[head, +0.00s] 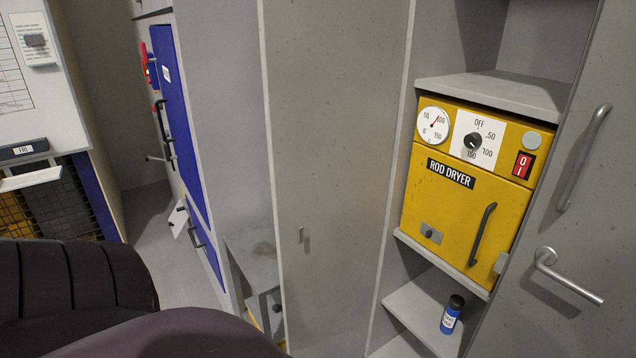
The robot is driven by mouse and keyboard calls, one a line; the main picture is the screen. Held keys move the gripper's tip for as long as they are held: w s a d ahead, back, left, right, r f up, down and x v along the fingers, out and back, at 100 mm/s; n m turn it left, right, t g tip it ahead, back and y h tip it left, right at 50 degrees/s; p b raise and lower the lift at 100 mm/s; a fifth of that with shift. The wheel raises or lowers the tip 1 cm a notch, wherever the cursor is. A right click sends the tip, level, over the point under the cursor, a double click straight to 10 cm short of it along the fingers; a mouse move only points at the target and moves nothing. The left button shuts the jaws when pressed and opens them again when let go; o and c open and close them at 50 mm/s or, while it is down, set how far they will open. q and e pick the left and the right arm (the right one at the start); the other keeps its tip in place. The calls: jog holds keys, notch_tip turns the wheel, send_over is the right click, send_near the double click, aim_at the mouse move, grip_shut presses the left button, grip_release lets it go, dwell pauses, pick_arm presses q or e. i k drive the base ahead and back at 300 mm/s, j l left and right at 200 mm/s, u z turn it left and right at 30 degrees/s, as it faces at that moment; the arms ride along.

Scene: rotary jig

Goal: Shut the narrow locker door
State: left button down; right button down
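A tall, narrow grey door panel (335,140) stands open in the middle of the head view, left of a grey locker with shelves. A second grey door (605,205) is at the right edge, with a bar handle (585,155) and a lever handle (568,276). The locker's interior shows between the two. I take the middle panel to be the narrow door, but its hinges are not clear. Neither of my grippers is in view.
A yellow rod dryer (450,215) sits inside the locker under a grey shelf (495,92). A blue bottle (452,315) stands on the lower shelf. A grey step or stand (255,255) is left of the middle panel. Blue doors (180,110) stand further back.

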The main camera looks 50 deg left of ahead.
aim_at(332, 70)
jog(key=k+j, duration=0.2)
jog(key=j, duration=0.2)
jog(key=k+j+z, duration=0.15)
jog(key=j, duration=0.25)
jog(key=k+j, duration=0.2)
jog(key=j, duration=0.15)
jog(key=k+j+z, duration=0.15)
jog(key=j, duration=0.25)
jog(key=k+j, duration=0.15)
jog(key=j, duration=0.25)
jog(key=k+j+z, duration=0.1)
jog(key=j, duration=0.9)
jog(key=k+j+z, duration=0.1)
jog(key=j, duration=0.45)
jog(key=k+j+z, duration=0.1)
jog(key=j, duration=0.5)
jog(key=j+u, duration=0.25)
jog(key=i+u, duration=0.15)
jog(key=u, duration=0.15)
